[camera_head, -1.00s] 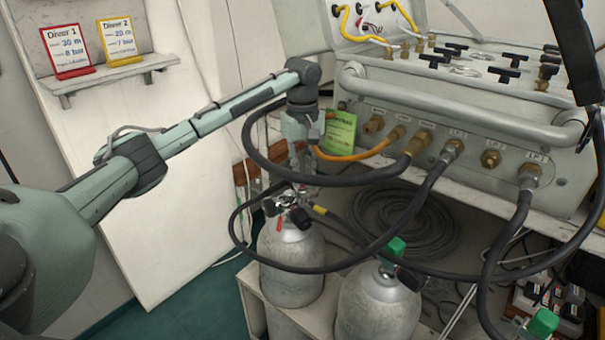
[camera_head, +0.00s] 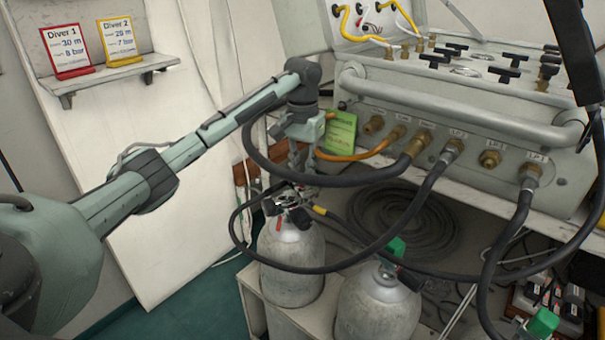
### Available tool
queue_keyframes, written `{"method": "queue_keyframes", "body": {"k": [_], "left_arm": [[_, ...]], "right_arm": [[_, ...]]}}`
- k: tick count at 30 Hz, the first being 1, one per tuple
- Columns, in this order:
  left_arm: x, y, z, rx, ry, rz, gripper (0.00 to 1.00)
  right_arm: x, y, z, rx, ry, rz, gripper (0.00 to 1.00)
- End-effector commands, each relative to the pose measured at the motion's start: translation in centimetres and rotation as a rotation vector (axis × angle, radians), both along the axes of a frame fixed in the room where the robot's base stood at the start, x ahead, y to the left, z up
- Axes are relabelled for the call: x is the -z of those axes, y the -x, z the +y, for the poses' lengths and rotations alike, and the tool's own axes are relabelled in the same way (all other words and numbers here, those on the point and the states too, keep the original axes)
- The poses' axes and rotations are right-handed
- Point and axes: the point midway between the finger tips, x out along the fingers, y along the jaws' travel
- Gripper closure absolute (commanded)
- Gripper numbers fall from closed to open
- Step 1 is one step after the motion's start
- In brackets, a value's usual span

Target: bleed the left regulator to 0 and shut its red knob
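The left grey cylinder (camera_head: 291,262) stands upright below the air panel, with a metal and black regulator (camera_head: 287,200) on its top. A small red part (camera_head: 279,223) shows at the front of this regulator; I cannot tell whether it is the red knob. My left gripper (camera_head: 296,186) points down at the regulator from above and overlaps it in the picture. Its fingers are small and partly hidden behind the black hose, so I cannot tell whether they are open, shut or touching. The gauge reading cannot be read. My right gripper is not in view.
A second cylinder (camera_head: 378,303) with a green knob (camera_head: 396,247) stands to the right. Black hoses (camera_head: 360,262) loop from the panel (camera_head: 465,125) around the gripper and cylinders. A green tag (camera_head: 340,134) hangs beside my wrist. A shelf (camera_head: 112,74) holds two diver cards.

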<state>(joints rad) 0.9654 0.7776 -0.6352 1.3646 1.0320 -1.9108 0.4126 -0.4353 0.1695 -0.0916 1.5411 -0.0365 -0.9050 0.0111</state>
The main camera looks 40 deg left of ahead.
Motion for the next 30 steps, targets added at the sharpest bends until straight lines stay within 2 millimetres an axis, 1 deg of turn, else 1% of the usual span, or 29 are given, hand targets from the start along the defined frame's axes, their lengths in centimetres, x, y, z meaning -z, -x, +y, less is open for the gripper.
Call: {"method": "queue_keyframes", "body": {"k": [6,15,21,30], "left_arm": [[-0.09,-0.03,-0.04,0.206,0.001,-0.002,1.0],[-0.12,-0.06,0.01,0.461,0.0,-0.003,1.0],[-0.13,-0.06,0.01,0.584,0.0,-0.003,1.0],[-0.13,-0.05,0.01,0.677,0.0,-0.003,1.0]], "right_arm": [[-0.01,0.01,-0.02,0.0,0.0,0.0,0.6],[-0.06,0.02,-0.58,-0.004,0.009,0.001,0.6],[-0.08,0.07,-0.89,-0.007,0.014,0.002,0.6],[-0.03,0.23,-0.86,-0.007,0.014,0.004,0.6]]}}
